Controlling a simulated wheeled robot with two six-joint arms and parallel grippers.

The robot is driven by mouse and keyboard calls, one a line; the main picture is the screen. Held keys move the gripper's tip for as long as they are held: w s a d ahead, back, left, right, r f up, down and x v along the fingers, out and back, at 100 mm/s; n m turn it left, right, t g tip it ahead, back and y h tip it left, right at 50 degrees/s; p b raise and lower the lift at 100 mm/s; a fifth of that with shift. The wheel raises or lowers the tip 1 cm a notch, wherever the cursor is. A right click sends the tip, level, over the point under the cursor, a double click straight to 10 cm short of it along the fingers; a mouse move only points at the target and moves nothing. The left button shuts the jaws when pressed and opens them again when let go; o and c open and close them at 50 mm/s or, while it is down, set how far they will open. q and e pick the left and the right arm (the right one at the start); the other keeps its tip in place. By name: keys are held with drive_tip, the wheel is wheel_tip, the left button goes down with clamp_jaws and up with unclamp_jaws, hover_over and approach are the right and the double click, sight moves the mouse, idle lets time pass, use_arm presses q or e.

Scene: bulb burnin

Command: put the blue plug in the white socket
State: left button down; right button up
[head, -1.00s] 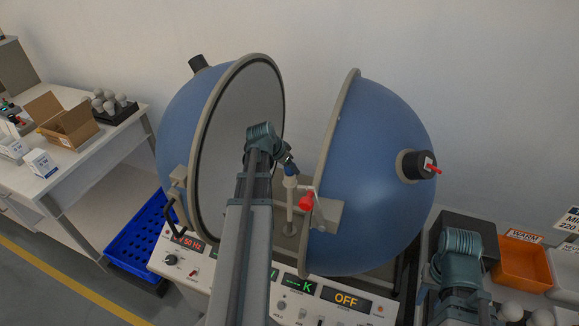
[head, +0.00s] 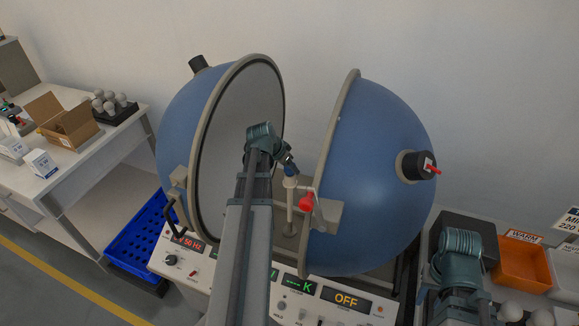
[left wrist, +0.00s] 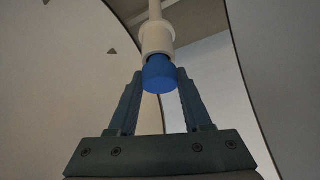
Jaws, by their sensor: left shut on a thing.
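The blue plug (left wrist: 159,75) is between the fingertips of my left gripper (left wrist: 158,82), which is shut on it. In the head view the plug (head: 290,170) shows small and dark blue at the end of my left arm. The white socket (left wrist: 157,40) is a pale stepped cylinder on a post; in the head view it (head: 290,183) stands between the two halves of the sphere. The plug is in line with the socket and its end meets the socket's mouth. How deep it sits is hidden. Of my right arm only the wrist shows, at lower right; its fingers are out of sight.
Two blue sphere halves (head: 392,180) stand open around the post. A red part (head: 306,202) is just right of the socket. The control panel (head: 346,299) below reads OFF. An orange bin (head: 522,262) is at right, a blue crate (head: 140,245) at left.

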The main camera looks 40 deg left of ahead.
use_arm(q)
drive_tip(key=shift+c, duration=1.3)
unclamp_jaws()
drive_tip(key=p+v, duration=1.2)
drive_tip(key=v, duration=0.1)
drive_tip(key=shift+s+r, duration=0.2)
drive_tip(key=shift+r, duration=0.15)
